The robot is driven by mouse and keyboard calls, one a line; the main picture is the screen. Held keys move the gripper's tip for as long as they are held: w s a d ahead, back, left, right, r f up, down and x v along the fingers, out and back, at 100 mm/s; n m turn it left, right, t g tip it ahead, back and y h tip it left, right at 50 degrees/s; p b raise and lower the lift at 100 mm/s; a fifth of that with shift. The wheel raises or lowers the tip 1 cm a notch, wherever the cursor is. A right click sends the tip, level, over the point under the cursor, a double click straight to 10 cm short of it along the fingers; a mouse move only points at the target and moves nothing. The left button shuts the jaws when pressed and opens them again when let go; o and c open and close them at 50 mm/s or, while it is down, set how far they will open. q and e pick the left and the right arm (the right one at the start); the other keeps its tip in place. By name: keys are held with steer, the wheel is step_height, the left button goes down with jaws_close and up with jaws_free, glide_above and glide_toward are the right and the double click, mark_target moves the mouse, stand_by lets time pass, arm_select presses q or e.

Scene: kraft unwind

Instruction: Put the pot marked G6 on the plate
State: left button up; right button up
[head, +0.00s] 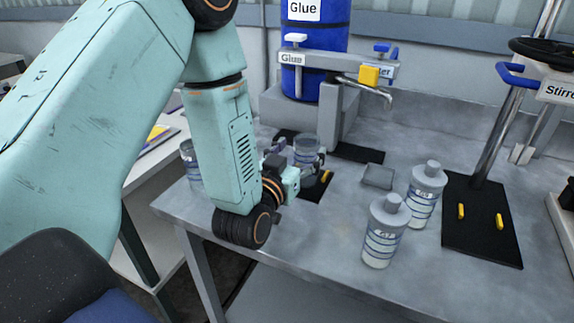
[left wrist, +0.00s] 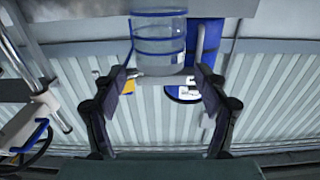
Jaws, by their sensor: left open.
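A clear pot with blue bands (head: 306,146) stands by the black plate (head: 313,191) with yellow pegs under the glue dispenser; its marking cannot be read. My left gripper (head: 298,161) is open right at this pot. In the left wrist view, the pot (left wrist: 159,42) shows between and beyond the open fingers (left wrist: 161,78); I cannot tell whether they touch it. Two grey-capped pots (head: 384,236) and (head: 425,197) stand to the right; their marks look like G plus a digit, not clearly legible. Another pot (head: 190,165) is partly hidden behind my left arm. My right gripper is not in view.
A blue glue drum (head: 316,50) and its tap stand at the back. A small grey square tray (head: 378,177) lies mid-table. A black plate with yellow pegs (head: 482,240) lies under the stirrer at right. The table's front centre is clear.

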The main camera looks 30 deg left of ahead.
arm_select(q)
steer(key=s, duration=0.7)
steer(key=shift+d, duration=0.35)
steer(key=shift+s, duration=0.1)
stand_by(0.7)
